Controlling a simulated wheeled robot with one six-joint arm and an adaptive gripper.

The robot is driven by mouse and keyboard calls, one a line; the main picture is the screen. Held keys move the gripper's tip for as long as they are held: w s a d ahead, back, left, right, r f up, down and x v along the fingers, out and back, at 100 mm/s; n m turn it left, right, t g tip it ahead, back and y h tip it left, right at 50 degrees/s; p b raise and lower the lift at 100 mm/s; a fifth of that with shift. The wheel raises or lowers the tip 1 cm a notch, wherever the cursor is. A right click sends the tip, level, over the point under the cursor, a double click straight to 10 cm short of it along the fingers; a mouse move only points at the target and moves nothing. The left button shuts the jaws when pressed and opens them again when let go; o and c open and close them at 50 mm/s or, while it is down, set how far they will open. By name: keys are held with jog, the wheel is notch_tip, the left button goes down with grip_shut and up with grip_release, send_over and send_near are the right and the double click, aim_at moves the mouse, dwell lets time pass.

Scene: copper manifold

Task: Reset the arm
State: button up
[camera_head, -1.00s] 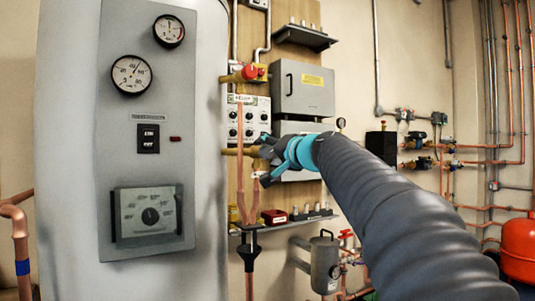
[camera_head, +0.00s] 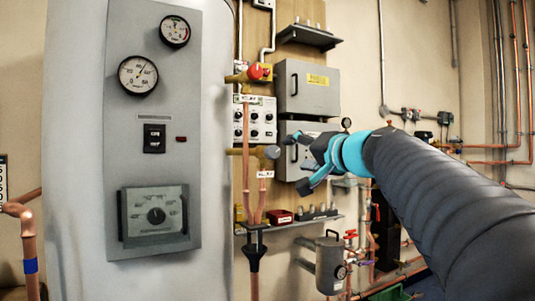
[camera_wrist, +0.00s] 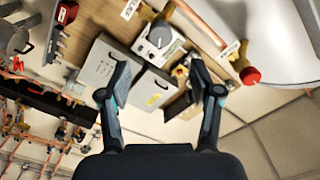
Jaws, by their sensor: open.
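My arm reaches in from the lower right in the head view, and my gripper (camera_head: 302,160) with its turquoise parts hangs in front of the grey wall boxes. Its fingers are spread and nothing shows between them. It is right of the lower brass valve with the grey round knob (camera_head: 272,152), apart from it in the picture. In the wrist view the fingers of my gripper (camera_wrist: 160,82) are wide apart, with the grey box behind. The upper brass valve with the red knob (camera_head: 255,72) is above and left of my gripper.
A large pale tank with a grey gauge panel (camera_head: 120,180) fills the left. Copper pipes (camera_head: 246,155) run down the wooden board beside it. A shelf (camera_head: 300,224) and a grey canister (camera_head: 328,262) are below my gripper. Grey boxes (camera_head: 309,88) stand behind.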

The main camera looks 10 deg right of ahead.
jog(key=s+f+n+g+h, duration=0.1)
jog(key=s+f+g, duration=0.3)
jog(key=f, duration=0.9)
jog(key=s+f+g+h, duration=0.2)
jog(key=s+f+g, duration=0.1)
jog(key=f, duration=0.9)
jog(key=s+a+f+n+g+h+p, duration=0.1)
jog(key=s+a+f+n+g, duration=0.1)
jog(key=s+f, duration=0.6)
jog(key=s+a+f+n+g+h+p, duration=0.1)
jog(key=s+a+f+n+g, duration=0.1)
jog(key=s+f, duration=0.7)
jog(key=shift+s+n+g+h, duration=0.3)
jog(key=shift+s+n, duration=0.4)
jog(key=shift+s, duration=1.4)
